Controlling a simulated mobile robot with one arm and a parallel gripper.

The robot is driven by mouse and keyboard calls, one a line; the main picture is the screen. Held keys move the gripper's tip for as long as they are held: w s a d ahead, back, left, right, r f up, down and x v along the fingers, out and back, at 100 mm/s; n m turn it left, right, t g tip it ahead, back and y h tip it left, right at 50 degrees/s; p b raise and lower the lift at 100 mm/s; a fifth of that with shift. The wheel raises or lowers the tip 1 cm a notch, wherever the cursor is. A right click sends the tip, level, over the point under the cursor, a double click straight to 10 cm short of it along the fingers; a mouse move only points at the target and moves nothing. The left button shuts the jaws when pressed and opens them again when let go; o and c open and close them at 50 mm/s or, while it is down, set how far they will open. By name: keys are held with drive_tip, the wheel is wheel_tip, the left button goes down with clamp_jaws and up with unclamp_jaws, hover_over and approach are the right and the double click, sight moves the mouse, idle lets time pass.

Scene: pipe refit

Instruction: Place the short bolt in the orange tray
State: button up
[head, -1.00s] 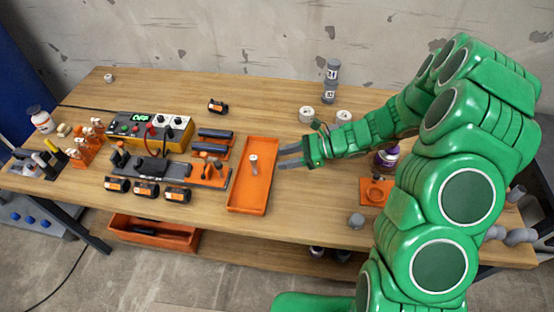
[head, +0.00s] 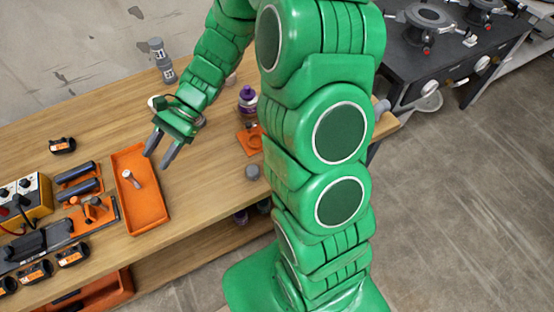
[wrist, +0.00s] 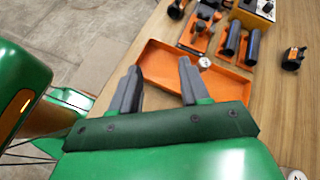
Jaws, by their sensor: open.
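The orange tray (head: 153,205) lies on the wooden bench. A pale grey bolt with a round head (head: 130,177) is inside it, apparently the short bolt. It also shows in the wrist view (wrist: 204,63), just beyond the right finger. I cannot tell whether it stands or leans. My gripper (head: 156,160) is open and empty, its fingers over or beside the tray's right edge in the head view. In the wrist view my gripper (wrist: 158,66) has its two fingers spread, with the tray wall (wrist: 150,62) between and beyond them.
Left of the tray, a tool holder (head: 92,215) and dark cylinders (head: 80,186) crowd the bench. A purple bottle (head: 248,100), an orange plate (head: 249,140) and a grey cap (head: 252,172) are to the right. Stacked grey cylinders (head: 161,60) stand behind. Bare wood lies right of the tray.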

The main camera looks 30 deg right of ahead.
drive_tip(key=s+d+r+n+t+h, duration=0.1)
drive_tip(key=s+d+r+n+h, duration=0.4)
drive_tip(key=s+d+r, duration=0.2)
drive_tip(key=s+d+r+n+t+h, duration=0.1)
drive_tip(key=s+d+r+n+h, duration=0.4)
drive_tip(key=s+d, duration=0.7)
drive_tip(key=s+r+h, duration=0.1)
drive_tip(key=s, duration=0.3)
drive_tip(key=shift+s+d+r+n, duration=0.3)
drive_tip(key=shift+r, duration=0.05)
idle(0.6)
